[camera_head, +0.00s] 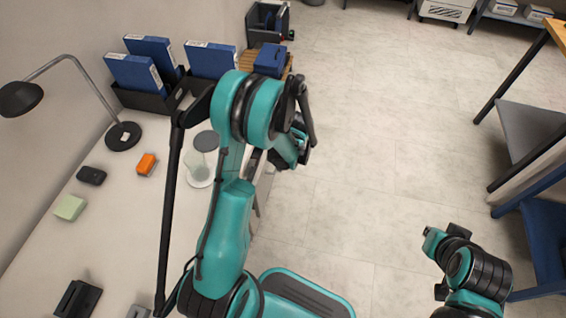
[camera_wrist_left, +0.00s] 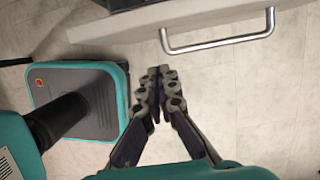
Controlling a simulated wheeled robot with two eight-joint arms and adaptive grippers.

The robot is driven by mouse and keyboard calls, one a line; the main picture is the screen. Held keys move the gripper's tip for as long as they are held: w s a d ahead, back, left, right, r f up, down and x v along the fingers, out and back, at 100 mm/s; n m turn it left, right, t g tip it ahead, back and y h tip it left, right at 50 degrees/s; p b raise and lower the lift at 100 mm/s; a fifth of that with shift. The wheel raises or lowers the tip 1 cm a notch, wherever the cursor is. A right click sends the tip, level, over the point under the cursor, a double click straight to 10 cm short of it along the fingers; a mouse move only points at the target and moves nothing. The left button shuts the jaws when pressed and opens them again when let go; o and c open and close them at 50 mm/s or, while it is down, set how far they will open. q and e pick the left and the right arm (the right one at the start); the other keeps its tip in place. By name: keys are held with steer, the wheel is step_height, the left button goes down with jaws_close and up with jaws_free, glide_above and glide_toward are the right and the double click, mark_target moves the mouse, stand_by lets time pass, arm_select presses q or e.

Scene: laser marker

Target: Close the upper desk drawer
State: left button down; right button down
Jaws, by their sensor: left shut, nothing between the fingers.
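In the left wrist view the upper desk drawer's pale front (camera_wrist_left: 200,14) crosses the top of the picture, with a bar-shaped metal handle (camera_wrist_left: 222,46) on it. A dark strip shows behind the front's top left part, and how far the drawer stands out cannot be told. My left gripper (camera_wrist_left: 159,72) is shut and empty, its fingertips close to the front, left of the handle; contact cannot be told. In the head view my left arm hides most of the drawer area, and the fingertips are not clear. My right gripper is not in view.
Pale floor (camera_head: 390,120) is clear right of the desk. A shelf unit (camera_head: 530,130) stands at the right.

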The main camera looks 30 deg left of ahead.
arm_select(q)
steer(key=a, duration=0.1)
steer(key=a+b, duration=0.1)
steer(key=s+a+f, duration=0.1)
steer(key=a, duration=0.1)
steer(key=shift+a, duration=0.1)
steer(key=a, duration=0.3)
steer(key=shift+s+a, duration=0.15)
steer(key=shift+s, duration=0.25)
steer(key=shift+d, duration=0.2)
